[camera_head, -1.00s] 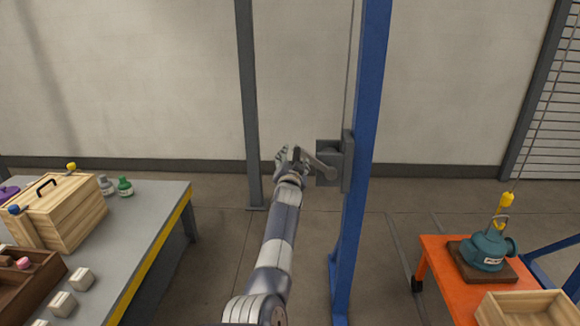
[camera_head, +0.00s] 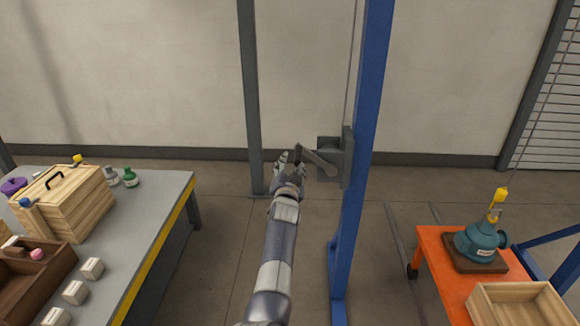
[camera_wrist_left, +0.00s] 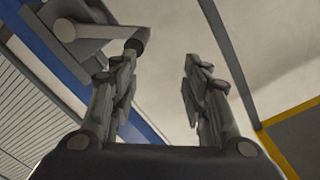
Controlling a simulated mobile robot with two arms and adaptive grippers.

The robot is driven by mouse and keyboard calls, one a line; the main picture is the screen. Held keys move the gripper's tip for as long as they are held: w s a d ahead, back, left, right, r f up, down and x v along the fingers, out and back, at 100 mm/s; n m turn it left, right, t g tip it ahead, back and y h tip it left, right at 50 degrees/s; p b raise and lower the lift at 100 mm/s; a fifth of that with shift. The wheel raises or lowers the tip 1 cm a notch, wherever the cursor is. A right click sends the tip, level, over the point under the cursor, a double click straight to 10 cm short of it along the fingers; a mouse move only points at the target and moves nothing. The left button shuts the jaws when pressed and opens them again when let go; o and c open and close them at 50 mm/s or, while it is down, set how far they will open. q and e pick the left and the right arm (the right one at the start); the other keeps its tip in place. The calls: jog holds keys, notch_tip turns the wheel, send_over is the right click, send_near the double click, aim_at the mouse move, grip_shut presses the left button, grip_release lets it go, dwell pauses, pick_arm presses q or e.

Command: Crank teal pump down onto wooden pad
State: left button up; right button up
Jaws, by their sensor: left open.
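The teal pump (camera_head: 480,241) stands at the right, upright, on or just above the dark brown wooden pad (camera_head: 462,262); I cannot tell whether there is a gap. A yellow hook block (camera_head: 499,197) on a cable is at its top. The winch (camera_head: 333,158) with its grey crank (camera_head: 318,160) is on the blue post. My left gripper (camera_head: 291,160) is open at the crank's handle end. In the left wrist view my left gripper (camera_wrist_left: 160,68) has nothing between its fingers, and the crank handle (camera_wrist_left: 137,43) is beyond the left fingertip. My right gripper is out of view.
The orange cart (camera_head: 440,268) carries the pad and an open wooden box (camera_head: 515,292). A grey workbench (camera_head: 145,225) with a wooden case (camera_head: 70,205), bottles and blocks is at the left. The blue post (camera_head: 362,130) stands close right of my left arm. Floor between is clear.

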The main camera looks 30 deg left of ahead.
pick_arm(q)
jog(key=shift+p+v, duration=0.7)
jog(key=shift+v, duration=0.45)
jog(key=shift+w+d, duration=0.1)
jog(key=shift+d, duration=0.05)
